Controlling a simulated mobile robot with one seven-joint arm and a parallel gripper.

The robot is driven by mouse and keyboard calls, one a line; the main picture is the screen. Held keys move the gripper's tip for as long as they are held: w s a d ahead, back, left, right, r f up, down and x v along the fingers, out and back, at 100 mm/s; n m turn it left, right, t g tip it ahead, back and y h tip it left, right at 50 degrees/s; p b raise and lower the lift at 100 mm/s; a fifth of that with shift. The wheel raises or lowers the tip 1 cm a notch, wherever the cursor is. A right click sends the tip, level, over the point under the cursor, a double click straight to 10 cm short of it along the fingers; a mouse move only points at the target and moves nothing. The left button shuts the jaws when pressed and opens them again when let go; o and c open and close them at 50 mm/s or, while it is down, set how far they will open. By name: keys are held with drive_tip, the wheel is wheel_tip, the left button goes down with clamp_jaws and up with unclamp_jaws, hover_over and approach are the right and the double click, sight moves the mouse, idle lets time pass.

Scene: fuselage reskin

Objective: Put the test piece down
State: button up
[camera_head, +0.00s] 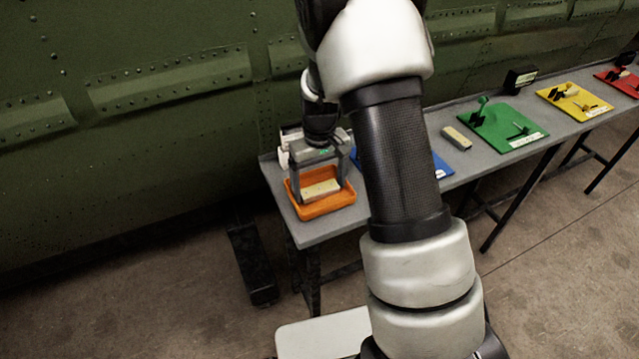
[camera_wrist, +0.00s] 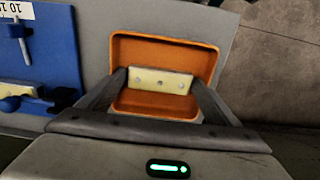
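My gripper (camera_head: 321,186) points down at the orange tray (camera_head: 322,212) on the near left end of the bench. The tray's rim (camera_wrist: 160,37) surrounds the piece in the wrist view. I cannot tell whether the piece touches the tray floor. The fingers partly cover the tray's lower corners in the wrist view.
A blue board (camera_wrist: 50,55) with tools lies beside the tray. Along the grey bench are a tan block (camera_head: 456,138), a green board (camera_head: 503,128), a yellow board (camera_head: 574,101) and a red board (camera_head: 625,84). The green riveted fuselage wall (camera_head: 150,130) stands behind.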

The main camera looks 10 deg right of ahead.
sight(320, 188)
drive_tip(key=shift+r, duration=0.1)
wheel_tip(320, 188, up, 12)
drive_tip(key=p, duration=0.1)
drive_tip(key=s+r+m+t, duration=0.1)
drive_tip(key=s+r+t, duration=0.1)
drive_tip(key=s+r, duration=0.85)
drive_tip(key=s+r+m+t, duration=0.1)
drive_tip(key=s+r+t, duration=0.2)
drive_tip(key=s, duration=0.9)
wheel_tip(320, 188, up, 3)
drive_tip(key=shift+s+r+t, duration=0.1)
drive_tip(key=shift+s+t, duration=0.15)
drive_tip(key=shift+t, duration=0.05)
